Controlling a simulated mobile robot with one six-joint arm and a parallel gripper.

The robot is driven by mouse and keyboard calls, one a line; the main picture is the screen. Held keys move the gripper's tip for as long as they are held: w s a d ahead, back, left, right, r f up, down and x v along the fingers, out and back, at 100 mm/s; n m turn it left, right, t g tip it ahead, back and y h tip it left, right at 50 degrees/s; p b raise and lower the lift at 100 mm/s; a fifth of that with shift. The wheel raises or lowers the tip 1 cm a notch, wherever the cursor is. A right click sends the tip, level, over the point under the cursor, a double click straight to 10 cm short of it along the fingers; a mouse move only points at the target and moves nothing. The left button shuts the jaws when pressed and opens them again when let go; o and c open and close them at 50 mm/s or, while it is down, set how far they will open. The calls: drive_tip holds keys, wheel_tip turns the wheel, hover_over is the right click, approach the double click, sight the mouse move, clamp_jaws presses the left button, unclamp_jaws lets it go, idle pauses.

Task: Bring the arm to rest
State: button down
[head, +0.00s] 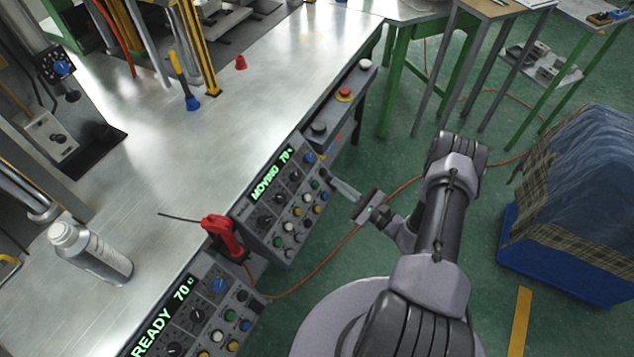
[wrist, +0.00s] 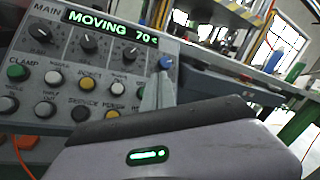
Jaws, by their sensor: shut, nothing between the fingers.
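My gripper (head: 343,187) is shut and empty. In the head view it points left at the upper control panel (head: 262,222), whose display reads MOVING 70. In the wrist view the shut fingers (wrist: 158,92) stand in front of the right side of that panel (wrist: 62,50), near a blue knob (wrist: 165,62). I cannot tell whether they touch it. My arm reaches out over the green floor from the lower right of the head view.
A metal workbench (head: 215,155) fills the left, with a silver bottle (head: 90,252) and a red-handled tool (head: 222,236) on it. A second panel (head: 205,312) reads READY 70. A blue covered bin (head: 570,250) stands right. An orange cable (head: 330,250) crosses the floor.

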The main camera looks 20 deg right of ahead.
idle(0.5)
drive_tip(key=w+a+r+n+g+y, duration=0.1)
drive_tip(key=a+r+n+g+y, duration=0.3)
drive_tip(key=r, duration=0.4)
drive_tip(key=w+a+r+n+g+y, duration=0.1)
drive_tip(key=a+r+n+g+y, duration=0.25)
drive_tip(key=a+r, duration=0.35)
drive_tip(key=s+a+r+n+g+h, duration=0.3)
drive_tip(key=s+a+r+n+g, duration=0.45)
drive_tip(key=r, duration=0.35)
drive_tip(key=s+r+n+t+h, duration=0.2)
drive_tip(key=s+r+h, duration=0.3)
drive_tip(key=s, duration=0.3)
drive_tip(key=s+r+n+t+h, duration=0.1)
drive_tip(key=s+r+n+h, duration=0.2)
drive_tip(key=s+r+h, duration=0.2)
drive_tip(key=s, duration=0.2)
drive_tip(key=shift+s+a+r+t, duration=0.2)
drive_tip(key=shift+s+a+t, duration=0.1)
drive_tip(key=shift+s+t, duration=0.1)
drive_tip(key=shift+h, duration=0.25)
